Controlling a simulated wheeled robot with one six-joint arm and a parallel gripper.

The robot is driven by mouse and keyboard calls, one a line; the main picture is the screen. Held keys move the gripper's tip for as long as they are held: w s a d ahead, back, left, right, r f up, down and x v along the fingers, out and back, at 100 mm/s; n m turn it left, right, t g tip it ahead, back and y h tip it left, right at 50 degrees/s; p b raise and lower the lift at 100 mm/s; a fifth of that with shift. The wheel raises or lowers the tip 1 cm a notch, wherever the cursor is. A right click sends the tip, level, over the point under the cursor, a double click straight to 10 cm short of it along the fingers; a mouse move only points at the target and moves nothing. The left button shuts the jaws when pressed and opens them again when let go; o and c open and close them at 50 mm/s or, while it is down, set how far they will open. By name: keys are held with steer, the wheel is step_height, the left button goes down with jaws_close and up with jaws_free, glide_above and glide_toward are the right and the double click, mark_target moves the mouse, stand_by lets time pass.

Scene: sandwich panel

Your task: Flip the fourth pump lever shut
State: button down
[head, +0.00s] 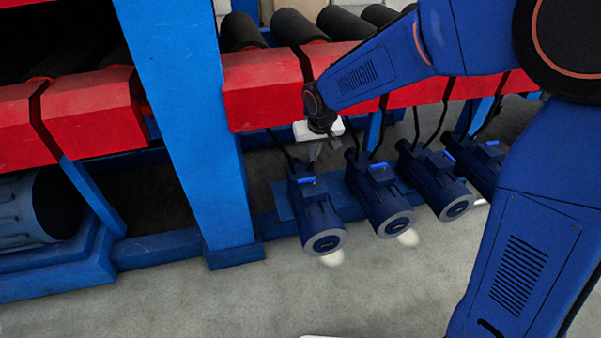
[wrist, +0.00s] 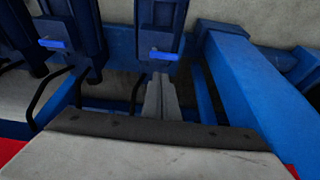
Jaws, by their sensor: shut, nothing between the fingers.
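Several dark blue pumps stand in a row in the head view, each with a bright blue lever on top. The leftmost pump (head: 317,213) has its lever (head: 307,180) lying across it; this lever also shows in the wrist view (wrist: 163,56). Further right are the levers of the other pumps (head: 378,165), (head: 449,157), (head: 491,143). Which pump counts as the fourth I cannot tell. My gripper (head: 314,152) is shut and empty, just above and behind the leftmost pump; its fingertips (wrist: 161,76) appear just below that lever in the wrist view, apparently not touching it.
A red beam (head: 262,88) with black rollers runs above and behind the pumps. A thick blue post (head: 190,110) stands left of them. Black hoses (head: 441,112) hang between beam and pumps. The grey floor (head: 250,295) in front is mostly clear.

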steer(key=shift+w+a+f, duration=0.2)
steer(key=shift+a+f, duration=0.3)
steer(key=shift+a, duration=0.25)
steer(key=shift+w+a+f, duration=0.2)
steer(key=shift+a+f, duration=0.3)
steer(key=shift+a, duration=0.25)
steer(key=x, duration=1)
